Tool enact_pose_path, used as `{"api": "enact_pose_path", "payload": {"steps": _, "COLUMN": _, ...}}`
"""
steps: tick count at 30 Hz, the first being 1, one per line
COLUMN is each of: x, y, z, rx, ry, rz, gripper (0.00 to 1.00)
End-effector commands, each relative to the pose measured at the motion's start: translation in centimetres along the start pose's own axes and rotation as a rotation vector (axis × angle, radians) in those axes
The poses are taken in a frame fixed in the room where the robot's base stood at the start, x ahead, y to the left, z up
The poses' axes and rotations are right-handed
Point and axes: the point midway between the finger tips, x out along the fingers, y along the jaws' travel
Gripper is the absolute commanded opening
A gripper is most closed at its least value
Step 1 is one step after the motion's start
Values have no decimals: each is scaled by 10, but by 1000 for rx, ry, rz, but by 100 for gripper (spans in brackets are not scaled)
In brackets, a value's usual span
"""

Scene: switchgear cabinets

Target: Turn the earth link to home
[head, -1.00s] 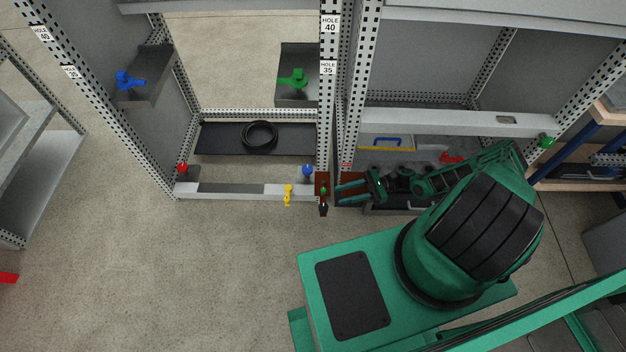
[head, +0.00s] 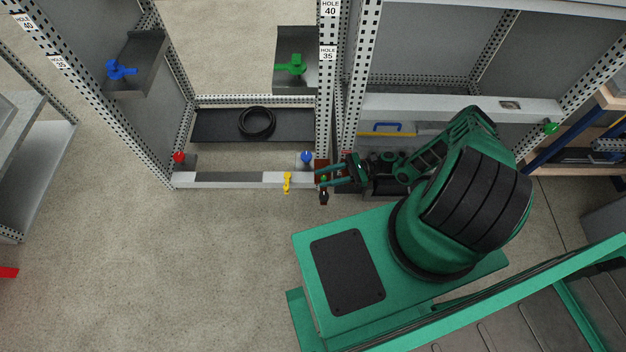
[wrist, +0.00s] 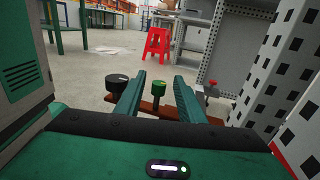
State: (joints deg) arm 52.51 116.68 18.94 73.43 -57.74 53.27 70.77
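A brown bar (head: 323,197) is at the foot of the middle cabinet post. In the wrist view, the bar (wrist: 151,107) carries a green knob (wrist: 158,88) and a black knob (wrist: 117,84). No label marks either knob as the earth link. The green knob also shows in the head view (head: 323,179). My gripper (wrist: 160,78) is open and its fingers point at the bar. The green knob appears between the fingers, with the black knob outside the left finger. In the head view, my gripper (head: 320,176) is at the bar; whether it touches cannot be told.
A yellow handle (head: 287,181) and a blue knob (head: 306,157) are just left of the bar. A red lever (wrist: 211,86) and a perforated post (wrist: 272,98) stand right of my fingers. The floor in front of the left cabinet is clear.

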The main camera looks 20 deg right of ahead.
Motion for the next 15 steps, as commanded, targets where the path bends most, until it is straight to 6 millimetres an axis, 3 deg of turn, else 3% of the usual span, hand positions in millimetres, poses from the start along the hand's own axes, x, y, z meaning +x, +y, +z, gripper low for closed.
{"api": "enact_pose_path", "payload": {"steps": 9, "x": 38, "y": 1, "z": 0, "rx": 1, "ry": -1, "rz": 2, "gripper": 35}}
{"api": "enact_pose_path", "payload": {"steps": 15, "x": 47, "y": 1, "z": 0, "rx": 0, "ry": -1, "rz": 1, "gripper": 35}}
